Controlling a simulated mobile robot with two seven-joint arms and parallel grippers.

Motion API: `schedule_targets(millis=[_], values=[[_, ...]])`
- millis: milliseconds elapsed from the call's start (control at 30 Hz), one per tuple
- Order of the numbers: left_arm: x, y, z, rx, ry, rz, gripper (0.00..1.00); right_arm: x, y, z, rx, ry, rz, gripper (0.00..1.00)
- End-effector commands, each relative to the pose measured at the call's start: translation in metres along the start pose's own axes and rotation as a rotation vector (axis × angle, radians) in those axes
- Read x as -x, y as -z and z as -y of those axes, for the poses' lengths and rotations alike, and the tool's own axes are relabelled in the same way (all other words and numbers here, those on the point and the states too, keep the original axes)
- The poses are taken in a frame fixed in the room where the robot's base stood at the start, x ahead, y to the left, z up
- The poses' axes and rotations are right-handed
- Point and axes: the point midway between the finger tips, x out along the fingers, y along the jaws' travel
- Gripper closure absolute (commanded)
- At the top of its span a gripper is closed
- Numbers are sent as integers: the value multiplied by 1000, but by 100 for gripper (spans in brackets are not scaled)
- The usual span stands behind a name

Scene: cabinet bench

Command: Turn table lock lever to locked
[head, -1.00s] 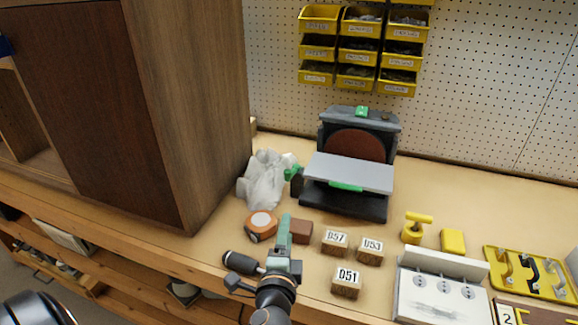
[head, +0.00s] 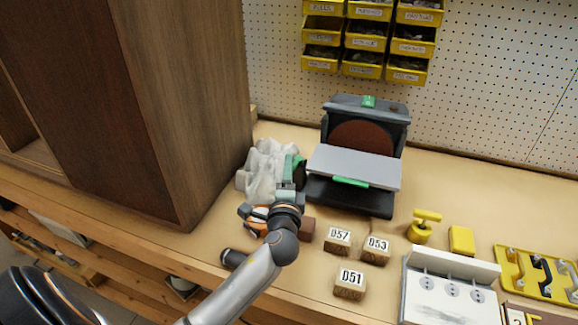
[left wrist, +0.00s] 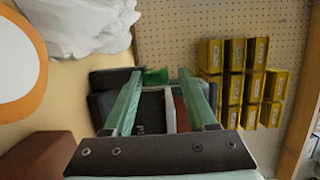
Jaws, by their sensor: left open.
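The disc sander (head: 350,200) stands at the back of the bench, with a grey tilting table (head: 352,166) in front of its brown disc (head: 362,138). The green lock lever (head: 300,171) is at the sander's left side, partly hidden behind my gripper. My left gripper (head: 288,165) is open and empty, its fingers pointing at the lever. In the left wrist view, the green lever (left wrist: 155,76) shows between and beyond the open fingertips (left wrist: 158,76). I cannot tell whether they touch it. My right gripper is not in view.
A crumpled white cloth (head: 263,168) lies left of the sander. An orange tape measure (head: 256,216) and a brown block (head: 307,229) sit beneath my wrist. Numbered wooden blocks (head: 350,284) stand in front. A tall wooden cabinet (head: 185,110) bounds the left side.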

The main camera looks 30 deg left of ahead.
Motion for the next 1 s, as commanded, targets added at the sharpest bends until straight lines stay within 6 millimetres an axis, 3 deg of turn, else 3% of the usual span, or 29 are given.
schedule_targets(millis=[200,500,1000], values=[[-19,0,0,0,0,1,43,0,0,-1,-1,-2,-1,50],[-20,0,0,1,-1,0,43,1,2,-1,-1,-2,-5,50],[-20,0,3,1,7,-1,99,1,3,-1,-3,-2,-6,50]])
